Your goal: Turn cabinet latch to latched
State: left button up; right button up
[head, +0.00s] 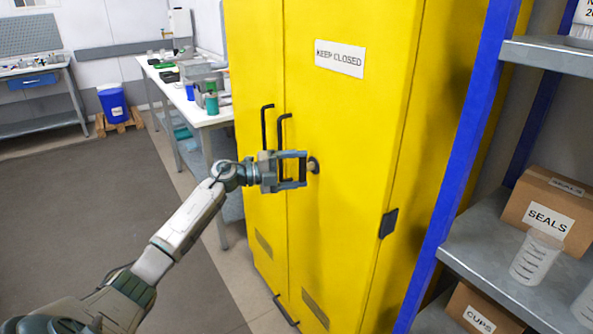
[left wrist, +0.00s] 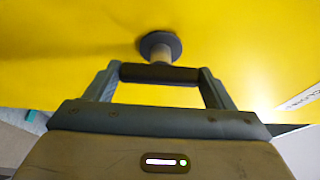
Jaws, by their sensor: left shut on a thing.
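The yellow cabinet (head: 345,120) stands upright in the middle of the head view with its doors closed. Its latch (head: 314,165) is a knob on a round dark base on the front, right of the door handles. In the left wrist view the latch (left wrist: 160,46) shows its round base, a short pale stem and a dark crossbar. My left gripper (head: 304,168) is shut on the latch's crossbar, with one finger at each end. In the left wrist view the gripper (left wrist: 159,78) faces the yellow door, and the crossbar lies level across the picture. My right gripper is out of view.
Two black door handles (head: 283,140) are close to my left gripper. A blue-framed shelf (head: 460,150) with boxes and clear cups stands at the right. A white workbench (head: 180,85) stands behind my left arm. The floor at left is clear.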

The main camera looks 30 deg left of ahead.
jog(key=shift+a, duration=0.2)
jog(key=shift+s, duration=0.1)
pick_arm(q)
jog(key=o, duration=1)
jog(key=shift+b+v, duration=1.6)
jog(key=shift+v, duration=3.75)
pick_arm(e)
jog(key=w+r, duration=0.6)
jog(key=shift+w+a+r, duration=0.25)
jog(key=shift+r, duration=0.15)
